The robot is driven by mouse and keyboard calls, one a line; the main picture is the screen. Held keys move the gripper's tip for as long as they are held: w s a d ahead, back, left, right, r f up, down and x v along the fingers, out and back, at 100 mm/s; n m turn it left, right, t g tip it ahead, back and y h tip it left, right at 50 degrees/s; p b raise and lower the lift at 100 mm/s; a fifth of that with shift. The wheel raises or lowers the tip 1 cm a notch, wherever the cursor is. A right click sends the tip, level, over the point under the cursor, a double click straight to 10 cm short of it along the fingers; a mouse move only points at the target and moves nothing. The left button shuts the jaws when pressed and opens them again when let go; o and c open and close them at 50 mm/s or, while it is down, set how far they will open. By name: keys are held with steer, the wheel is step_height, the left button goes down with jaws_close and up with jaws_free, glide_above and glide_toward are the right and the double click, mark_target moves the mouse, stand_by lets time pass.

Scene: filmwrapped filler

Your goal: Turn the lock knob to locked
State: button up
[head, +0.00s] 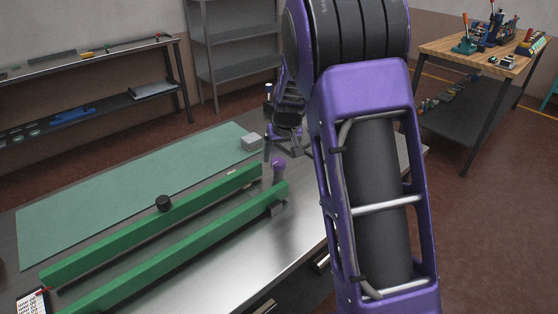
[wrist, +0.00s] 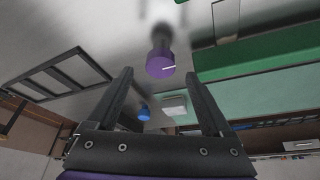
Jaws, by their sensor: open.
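A purple knob (head: 278,164) with a white pointer line stands at the far end of the green rails in the head view; it looks like the lock knob. In the wrist view the purple knob (wrist: 160,64) sits on a dark stem, its white line running nearly sideways. My gripper (head: 282,152) is open just above and behind it in the head view. In the wrist view my gripper (wrist: 158,76) has its two fingers apart, with the knob between and beyond the tips. I see no contact. Any lock markings are not readable.
Two green rails (head: 165,225) run along the metal bench (head: 270,245), with a black knob (head: 163,203) beside them. A green mat (head: 95,205) and a small grey block (head: 251,141) lie behind. A blue round part (wrist: 144,113) shows in the wrist view.

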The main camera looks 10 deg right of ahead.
mark_target(279, 161)
steer(key=shift+x, duration=1.7)
jaws_close()
